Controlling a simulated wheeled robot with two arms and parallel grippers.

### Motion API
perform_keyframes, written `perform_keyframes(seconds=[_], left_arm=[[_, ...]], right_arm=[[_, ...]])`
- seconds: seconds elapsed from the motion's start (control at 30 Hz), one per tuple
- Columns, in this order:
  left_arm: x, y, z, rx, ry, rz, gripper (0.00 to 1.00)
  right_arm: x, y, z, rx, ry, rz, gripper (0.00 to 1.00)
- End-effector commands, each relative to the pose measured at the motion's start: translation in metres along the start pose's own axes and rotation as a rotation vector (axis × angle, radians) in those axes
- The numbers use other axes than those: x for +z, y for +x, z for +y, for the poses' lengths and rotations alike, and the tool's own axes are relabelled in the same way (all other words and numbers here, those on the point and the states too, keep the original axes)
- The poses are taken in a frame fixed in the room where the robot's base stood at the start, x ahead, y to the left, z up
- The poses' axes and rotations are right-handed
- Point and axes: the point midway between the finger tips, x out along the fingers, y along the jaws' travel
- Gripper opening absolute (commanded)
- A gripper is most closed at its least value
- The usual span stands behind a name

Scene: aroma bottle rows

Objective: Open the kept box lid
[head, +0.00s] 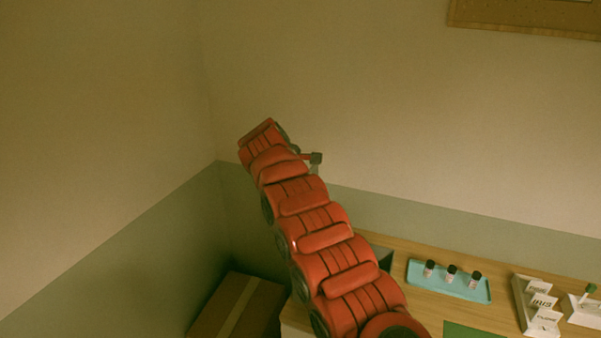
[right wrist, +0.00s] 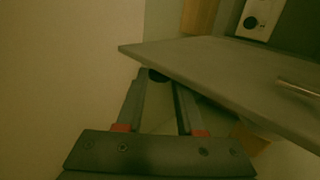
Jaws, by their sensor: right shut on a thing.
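The lid shows in the right wrist view as a broad flat grey panel (right wrist: 225,72), slanting across the upper right, with a pale bar handle (right wrist: 299,91) near the right edge. My right gripper (right wrist: 160,78) is shut on the lid at its near edge; a dark round piece shows between the fingertips, and the panel partly covers the contact. In the head view my red right arm reaches up and left, and only a small dark part of its gripper (head: 316,159) shows beside it. The lid cannot be made out there. My left gripper is out of view.
A teal tray (head: 417,281) with several dark-capped bottles stands on the wooden counter (head: 420,250). A cardboard box (head: 215,318) sits low in the corner. Walls meet behind my arm.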

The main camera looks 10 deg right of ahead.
Motion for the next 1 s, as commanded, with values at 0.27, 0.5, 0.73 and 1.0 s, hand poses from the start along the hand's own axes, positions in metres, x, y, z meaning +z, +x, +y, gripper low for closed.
perform_keyframes(seconds=[0.27, 0.5, 0.73, 1.0], left_arm=[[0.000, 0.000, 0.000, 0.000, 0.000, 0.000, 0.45], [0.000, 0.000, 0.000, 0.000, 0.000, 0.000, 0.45], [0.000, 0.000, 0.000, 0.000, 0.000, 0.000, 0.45], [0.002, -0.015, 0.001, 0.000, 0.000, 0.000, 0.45]], right_arm=[[0.000, 0.001, 0.000, -0.001, 0.000, -0.001, 0.00], [0.000, 0.001, 0.000, -0.001, 0.000, -0.001, 0.54], [0.000, 0.001, 0.000, -0.001, 0.000, 0.000, 0.65], [-0.001, -0.004, -0.003, 0.003, 0.002, 0.002, 0.65]])
